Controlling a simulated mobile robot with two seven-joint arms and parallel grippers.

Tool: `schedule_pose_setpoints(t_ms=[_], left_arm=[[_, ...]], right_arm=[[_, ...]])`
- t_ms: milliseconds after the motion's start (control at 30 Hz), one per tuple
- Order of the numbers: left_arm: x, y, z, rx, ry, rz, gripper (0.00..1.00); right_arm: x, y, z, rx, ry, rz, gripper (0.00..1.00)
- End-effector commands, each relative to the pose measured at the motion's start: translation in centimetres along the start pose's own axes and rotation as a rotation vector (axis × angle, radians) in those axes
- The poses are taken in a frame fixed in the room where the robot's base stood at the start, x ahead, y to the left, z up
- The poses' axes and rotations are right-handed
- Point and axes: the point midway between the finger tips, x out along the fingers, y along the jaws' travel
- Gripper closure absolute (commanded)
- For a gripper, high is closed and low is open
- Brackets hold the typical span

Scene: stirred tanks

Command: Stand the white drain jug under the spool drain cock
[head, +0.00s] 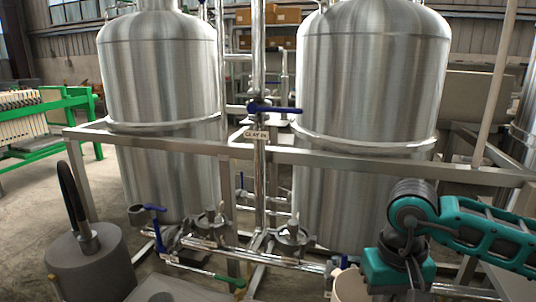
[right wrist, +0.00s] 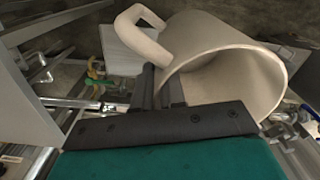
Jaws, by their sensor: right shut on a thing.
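The white drain jug (right wrist: 225,55) fills the upper right of the right wrist view, its handle to the left and its open mouth facing the camera. My right gripper (right wrist: 160,88) is shut on the jug near the base of its handle; the exact contact is partly hidden. In the head view a small part of the jug (head: 351,284) shows at the bottom edge, beside my right arm. A small cock with a green lever (head: 238,283) sits on the low pipework, left of the jug; I cannot tell for sure that it is the spool drain cock. My left gripper is out of view.
Two steel tanks (head: 160,75) (head: 372,80) stand behind a grey frame rail (head: 330,158). Blue-handled valves (head: 272,108) (head: 154,209) sit on the pipes. A grey cylinder with a black hose (head: 92,270) stands at lower left. Low pipes (head: 285,262) cross between the jug and the tanks.

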Motion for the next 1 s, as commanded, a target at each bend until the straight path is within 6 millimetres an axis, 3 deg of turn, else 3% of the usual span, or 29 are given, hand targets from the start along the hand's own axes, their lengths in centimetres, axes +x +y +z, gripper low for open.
schedule_pose_setpoints(t_ms=[33,233,1000], left_arm=[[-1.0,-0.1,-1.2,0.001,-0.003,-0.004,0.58],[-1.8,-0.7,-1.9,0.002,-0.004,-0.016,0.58],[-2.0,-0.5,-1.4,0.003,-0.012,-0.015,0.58]], right_arm=[[-1.7,0.0,0.1,0.000,0.000,0.000,1.00],[-3.1,0.0,0.1,0.000,0.001,-0.001,1.00],[-3.3,0.0,0.1,0.010,0.002,-0.001,1.00]])
